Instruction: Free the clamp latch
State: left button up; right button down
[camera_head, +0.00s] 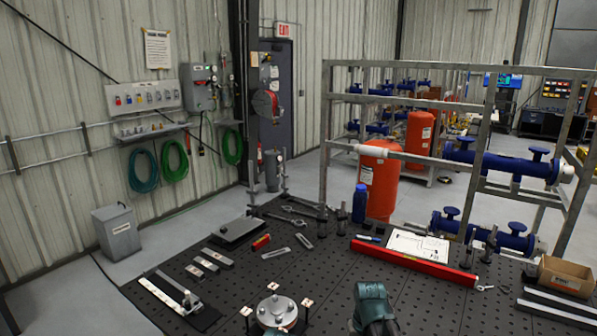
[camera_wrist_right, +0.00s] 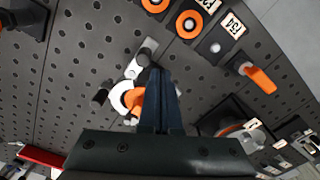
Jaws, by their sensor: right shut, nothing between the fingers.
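My right gripper (camera_wrist_right: 160,75) is shut and empty, its two dark fingers together in the right wrist view. Beside and partly behind the fingertips is a small fitting with a silver bar (camera_wrist_right: 146,52), a white ring (camera_wrist_right: 119,97) and an orange part; it may be the clamp latch, but the fingers cover part of it. I cannot tell whether they touch it. A teal part of my right arm shows at the bottom; my left gripper is out of view.
A round silver-topped fixture (camera_head: 277,310) stands at the bottom of the perforated dark table (camera_head: 335,290). A red level (camera_head: 413,263), a white sheet (camera_head: 418,246) and a cardboard box (camera_head: 566,276) lie to the right. Orange-ringed fittings (camera_wrist_right: 189,23) and an orange handle (camera_wrist_right: 258,76) are near the gripper.

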jog(key=shift+f, duration=0.2)
dwell(0.4)
jog(key=shift+f+b, duration=0.95)
jog(key=shift+b, duration=0.2)
jog(key=shift+s+d, duration=0.2)
jog(key=shift+d, duration=0.1)
jog(key=shift+s+d, duration=0.1)
jog(key=shift+d, duration=0.05)
jog(key=shift+w+a, duration=0.35)
jog(key=shift+a, duration=0.15)
jog(key=shift+r, duration=0.15)
